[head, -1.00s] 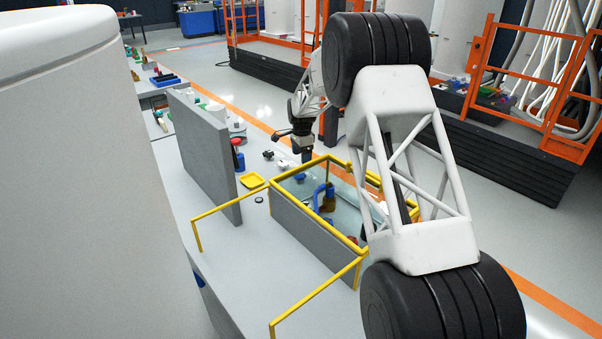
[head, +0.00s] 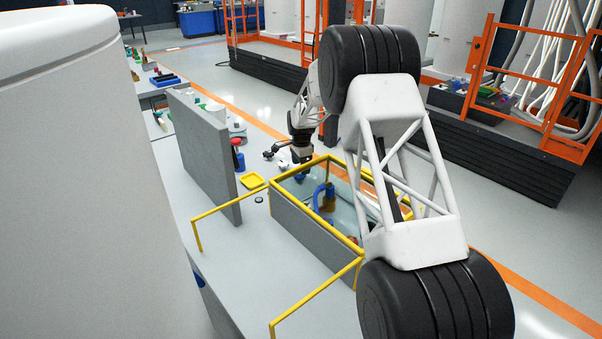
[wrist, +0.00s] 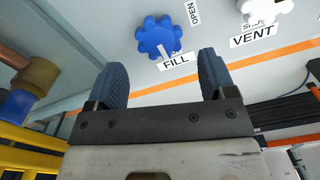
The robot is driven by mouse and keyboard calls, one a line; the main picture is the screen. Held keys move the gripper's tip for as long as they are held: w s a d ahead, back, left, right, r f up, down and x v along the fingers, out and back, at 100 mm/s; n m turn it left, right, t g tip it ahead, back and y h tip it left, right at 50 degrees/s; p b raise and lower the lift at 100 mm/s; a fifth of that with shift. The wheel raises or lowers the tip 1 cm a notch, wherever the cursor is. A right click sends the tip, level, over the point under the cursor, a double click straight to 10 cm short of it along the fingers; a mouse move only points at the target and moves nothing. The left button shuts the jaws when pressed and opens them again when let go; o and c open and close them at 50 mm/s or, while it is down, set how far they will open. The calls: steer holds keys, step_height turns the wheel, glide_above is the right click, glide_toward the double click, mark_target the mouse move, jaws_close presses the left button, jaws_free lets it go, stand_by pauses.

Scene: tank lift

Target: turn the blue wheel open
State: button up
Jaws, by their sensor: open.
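The blue wheel (wrist: 158,38) is a lobed knob with a pale pointer mark, at the upper middle of the wrist view. A FILL label (wrist: 175,60) lies beside it and an OPEN label (wrist: 194,12) is up and right of it. My gripper (wrist: 163,76) is open and empty. The wheel appears ahead of the gap between its fingertips, with no visible contact. In the head view my gripper (head: 303,166) is small and dark at the far end of the yellow-rimmed tank (head: 310,232); the wheel is hard to make out there.
A white wheel (wrist: 265,8) with a VENT label stands right of the blue one. A brass and blue pipe (wrist: 36,76) is at the left of the wrist view. A grey upright panel (head: 205,150) stands left of the tank, and yellow rails (head: 315,298) run in front.

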steer(key=shift+f, duration=1.9)
steer(key=shift+c, duration=0.4)
steer(key=c, duration=0.8)
steer(key=shift+c, duration=0.2)
